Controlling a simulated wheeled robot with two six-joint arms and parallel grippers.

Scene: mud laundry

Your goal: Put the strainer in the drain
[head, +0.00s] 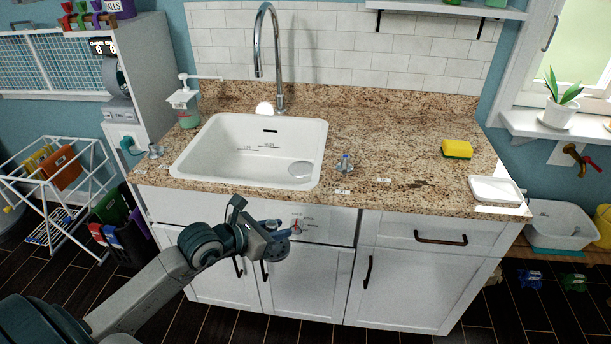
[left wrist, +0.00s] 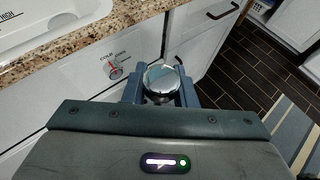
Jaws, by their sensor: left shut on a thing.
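My left gripper (head: 280,240) is in front of the cabinet, below the counter's front edge. In the left wrist view its fingers are shut on a shiny round metal piece (left wrist: 160,82), which looks like the strainer. In the head view I cannot make the strainer out clearly at the gripper. The white sink (head: 225,160) is set in the counter, above and behind the gripper. A round grey disc, apparently the drain (head: 300,170), shows at the right front of the basin. My right gripper is not in view.
A tall faucet (head: 279,60) rises behind the sink. A soap dispenser (head: 185,102) stands at left; tap handles (head: 345,163) flank the basin. A yellow sponge (head: 457,149) and white dish (head: 495,189) lie at right. A dial (left wrist: 115,72) is on the cabinet front.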

